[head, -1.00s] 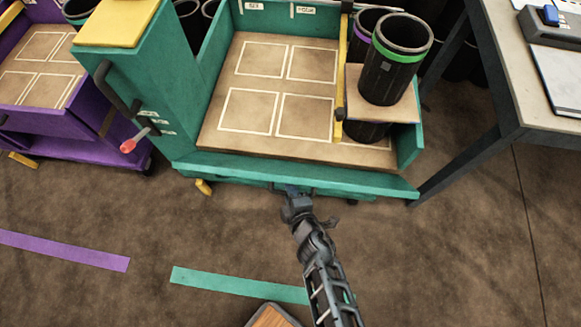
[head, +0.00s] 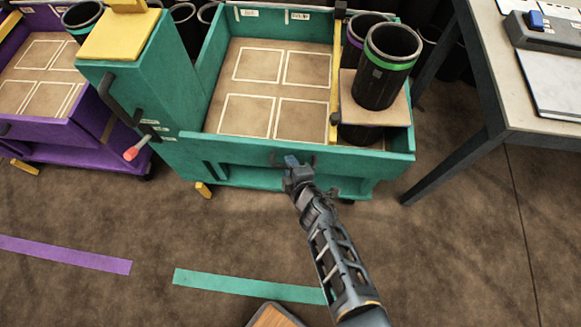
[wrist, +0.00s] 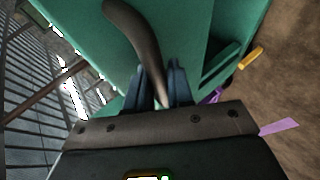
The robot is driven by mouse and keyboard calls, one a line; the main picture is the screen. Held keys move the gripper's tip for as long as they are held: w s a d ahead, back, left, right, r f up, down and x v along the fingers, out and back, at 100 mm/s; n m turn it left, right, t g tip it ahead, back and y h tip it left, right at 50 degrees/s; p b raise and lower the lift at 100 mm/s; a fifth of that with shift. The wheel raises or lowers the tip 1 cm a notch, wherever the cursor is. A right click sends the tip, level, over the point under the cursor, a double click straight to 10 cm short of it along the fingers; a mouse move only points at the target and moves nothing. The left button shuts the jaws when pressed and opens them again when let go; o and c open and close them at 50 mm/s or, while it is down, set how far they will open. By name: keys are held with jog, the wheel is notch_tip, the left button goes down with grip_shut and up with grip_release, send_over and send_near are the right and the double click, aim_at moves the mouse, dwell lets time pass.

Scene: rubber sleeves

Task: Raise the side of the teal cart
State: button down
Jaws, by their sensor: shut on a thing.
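The teal cart (head: 130,90) stands in the upper middle of the head view. Its near side panel (head: 235,150) stands up along the front edge of the bed and hides the front strip of the floor. My gripper (head: 294,168) is at the outer face of this panel, near its middle. It is shut on the panel's dark handle (head: 276,158). In the wrist view the curved handle (wrist: 130,25) runs down between the two fingers (wrist: 165,88), with the teal panel behind it. Whether the panel is latched cannot be told.
Dark sleeves with a green-banded one (head: 391,62) stand on a small shelf (head: 352,98) at the cart's right. A purple cart (head: 50,140) is at left, a table (head: 490,80) at right. A red-tipped lever (head: 131,153) sticks out.

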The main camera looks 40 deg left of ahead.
jog(key=shift+w+a+r, duration=0.15)
jog(key=shift+w+r, duration=0.05)
jog(key=shift+w, duration=0.15)
dwell(0.3)
jog(key=c, duration=1.2)
grip_release()
jog(key=shift+o, duration=0.5)
jog(key=shift+a, duration=0.1)
jog(key=shift+w+r, duration=0.15)
jog(key=shift+r, duration=0.05)
jog(key=p+v, duration=0.5)
jog(key=v, duration=0.2)
jog(key=shift+s+d+f+p, duration=0.2)
jog(key=shift+s+d+p, duration=0.15)
jog(key=shift+s+d, duration=0.1)
jog(key=shift+s, duration=0.1)
